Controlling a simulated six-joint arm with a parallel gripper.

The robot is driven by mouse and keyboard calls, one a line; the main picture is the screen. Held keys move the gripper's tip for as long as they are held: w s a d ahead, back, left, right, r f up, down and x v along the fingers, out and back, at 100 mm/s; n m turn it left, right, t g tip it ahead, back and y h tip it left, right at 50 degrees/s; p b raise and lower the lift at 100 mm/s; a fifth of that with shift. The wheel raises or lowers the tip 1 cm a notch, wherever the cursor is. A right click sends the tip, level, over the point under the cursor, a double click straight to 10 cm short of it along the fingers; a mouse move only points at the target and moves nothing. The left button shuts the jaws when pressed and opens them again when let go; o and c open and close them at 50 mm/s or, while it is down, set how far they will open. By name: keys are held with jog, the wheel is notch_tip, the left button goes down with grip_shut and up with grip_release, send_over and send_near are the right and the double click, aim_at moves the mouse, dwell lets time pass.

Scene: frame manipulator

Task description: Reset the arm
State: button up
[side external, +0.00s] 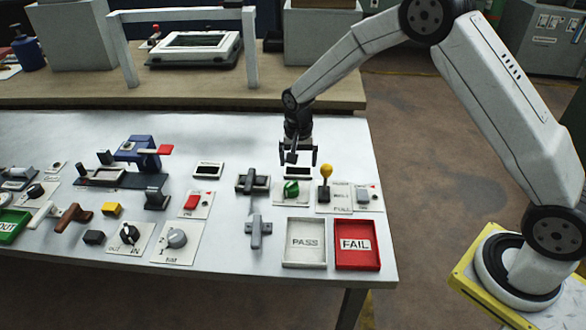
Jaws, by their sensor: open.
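My gripper (298,156) hangs at the end of my arm above the back right part of the white table (330,130). It points down and its jaws are open. No object shows between its fingers. Just below it are a small plate with a dark window (298,172) and a green knob (291,188). A yellow-topped lever (326,171) stands close to its right. I cannot tell the exact gap between the fingertips and these parts.
A PASS tray (305,262) and a red FAIL tray (375,262) lie at the front right. Grey cross-shaped pieces (256,229) lie left of them. A blue fixture (135,148) stands at the left. Behind is a wooden bench (190,97) with a white frame (250,50).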

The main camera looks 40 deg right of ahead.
jog(key=s+r+n+t, duration=0.1)
jog(key=s+r+n, duration=0.2)
jog(key=s, duration=0.4)
jog(key=s+d+r+n, duration=0.1)
jog(key=s+r+n, duration=0.1)
jog(key=s, duration=0.6)
jog(key=s+r+n+t, duration=0.1)
jog(key=s+r+n, duration=0.2)
jog(key=s, duration=0.4)
jog(key=shift+s+d+r+n+t, duration=0.2)
jog(key=shift+s+r+n+t, duration=0.1)
